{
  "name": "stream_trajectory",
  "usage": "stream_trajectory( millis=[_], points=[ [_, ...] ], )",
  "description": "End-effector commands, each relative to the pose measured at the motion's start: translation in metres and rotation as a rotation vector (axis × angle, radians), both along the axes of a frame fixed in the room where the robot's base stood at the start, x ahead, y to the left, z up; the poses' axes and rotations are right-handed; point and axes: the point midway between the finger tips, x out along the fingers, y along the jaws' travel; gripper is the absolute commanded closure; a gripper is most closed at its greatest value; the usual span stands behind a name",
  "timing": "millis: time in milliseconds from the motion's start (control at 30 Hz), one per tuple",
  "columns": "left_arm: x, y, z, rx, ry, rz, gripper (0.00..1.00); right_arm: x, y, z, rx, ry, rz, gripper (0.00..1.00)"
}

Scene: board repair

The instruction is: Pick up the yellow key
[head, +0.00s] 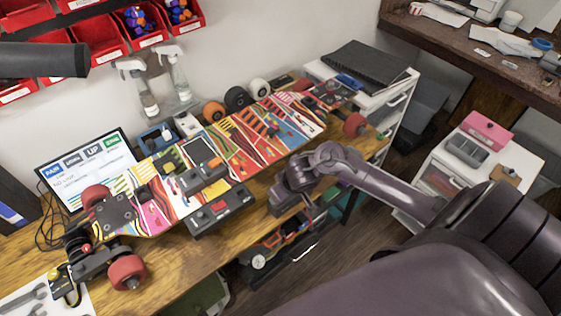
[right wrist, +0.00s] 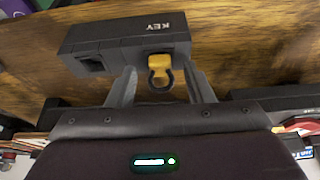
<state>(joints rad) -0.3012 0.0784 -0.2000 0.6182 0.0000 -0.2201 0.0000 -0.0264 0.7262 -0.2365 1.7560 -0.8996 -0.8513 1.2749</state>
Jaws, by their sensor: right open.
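The yellow key (right wrist: 160,70) shows in the right wrist view, its looped handle sticking out of the front of a black block (right wrist: 120,42) marked KEY. My right gripper (right wrist: 159,82) is open, with one finger on each side of the key. The fingers appear apart from the key, close to the block's front face. In the head view, my right gripper's body (head: 284,202) is at the workbench's front edge, and the key and its block cannot be made out there. My left gripper is not in view.
A colourful longboard (head: 262,150) with electronics lies along the wooden workbench (head: 165,275). Spray bottles (head: 145,92) and a screen (head: 88,170) stand behind. A white drawer cabinet (head: 440,160) is at right.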

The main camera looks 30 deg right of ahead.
Motion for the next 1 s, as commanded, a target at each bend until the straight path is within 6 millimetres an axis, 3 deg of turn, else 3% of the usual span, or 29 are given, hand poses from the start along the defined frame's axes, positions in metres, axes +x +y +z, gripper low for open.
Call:
stream_trajectory(
  millis=[267,633,1000],
  points=[
    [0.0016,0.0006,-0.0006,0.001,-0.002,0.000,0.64,0.0018,0.0004,-0.0042,0.000,-0.001,0.000,0.53],
    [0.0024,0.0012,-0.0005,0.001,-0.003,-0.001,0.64,0.0017,0.0005,-0.0042,0.000,-0.001,0.000,0.99],
    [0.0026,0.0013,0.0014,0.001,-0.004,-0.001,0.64,0.0022,0.0008,0.0011,0.001,-0.002,0.000,1.00]
  ],
)
